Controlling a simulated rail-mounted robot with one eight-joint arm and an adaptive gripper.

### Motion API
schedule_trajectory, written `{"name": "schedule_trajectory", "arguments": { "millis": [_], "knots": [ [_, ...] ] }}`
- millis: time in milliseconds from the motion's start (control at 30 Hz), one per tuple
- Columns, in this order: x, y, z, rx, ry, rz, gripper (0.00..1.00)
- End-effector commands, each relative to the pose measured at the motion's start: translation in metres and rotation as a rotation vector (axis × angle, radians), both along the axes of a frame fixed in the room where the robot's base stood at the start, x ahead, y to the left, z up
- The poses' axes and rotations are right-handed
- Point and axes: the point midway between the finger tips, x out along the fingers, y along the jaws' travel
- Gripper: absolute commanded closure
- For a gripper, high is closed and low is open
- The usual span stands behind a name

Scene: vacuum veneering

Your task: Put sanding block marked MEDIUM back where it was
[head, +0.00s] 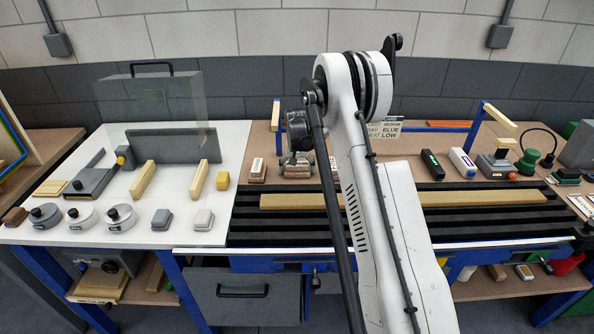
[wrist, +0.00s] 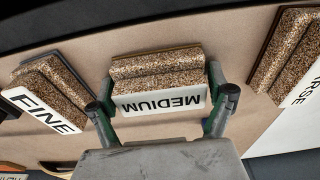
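The sanding block marked MEDIUM (wrist: 160,88) is in the middle of the wrist view, a speckled brown block with a white label that reads upside down. My gripper (wrist: 160,95) has one finger against each end of it and looks shut on it. The block is at or just above the tan bench top; I cannot tell if it touches. A block marked FINE (wrist: 50,92) is at the left, and a partly cut-off block whose label ends in RSE (wrist: 288,58) is at the right. In the head view my gripper (head: 297,167) is low over the bench, partly behind my arm.
In the head view, a small block (head: 258,170) stands close left of my gripper. The black slatted bed (head: 280,226) with a wooden strip (head: 290,201) lies in front. A white table (head: 120,240) with weights and clamps is at the left. A blue frame (head: 428,127) stands behind.

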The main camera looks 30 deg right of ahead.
Motion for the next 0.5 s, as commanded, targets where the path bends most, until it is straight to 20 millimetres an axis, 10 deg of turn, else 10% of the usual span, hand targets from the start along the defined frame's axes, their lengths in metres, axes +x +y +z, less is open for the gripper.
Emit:
{"name": "schedule_trajectory", "arguments": {
  "millis": [500],
  "knots": [
    [0.0001, 0.0, 0.0083, 0.0, 0.0, 0.0, 0.03]
  ]
}}
